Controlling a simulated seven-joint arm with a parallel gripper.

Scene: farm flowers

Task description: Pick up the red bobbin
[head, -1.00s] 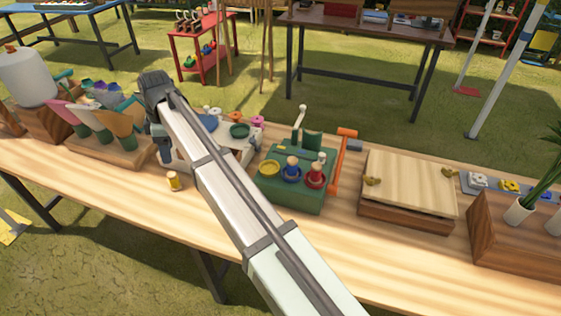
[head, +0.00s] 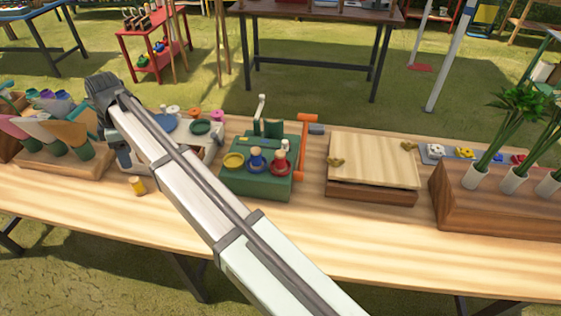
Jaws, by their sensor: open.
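A red bobbin-like piece with a pale wooden knob (head: 279,163) stands at the right front of the green box (head: 258,187). A similar blue piece (head: 256,160) and a yellow dish (head: 233,161) are beside it on the box top. My gripper (head: 124,165) hangs down at the left, by the near left edge of the white-topped stand (head: 210,146), well left of the red piece. It is open; its fingers are small and partly merge with the stand behind. I see nothing held in it.
Spools in orange (head: 194,112), pink (head: 217,115) and green (head: 200,127) sit on the stand. A small yellow spool (head: 137,186) is on the table near my gripper. An orange handle (head: 302,145) rises right of the green box. The table front (head: 330,235) is clear.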

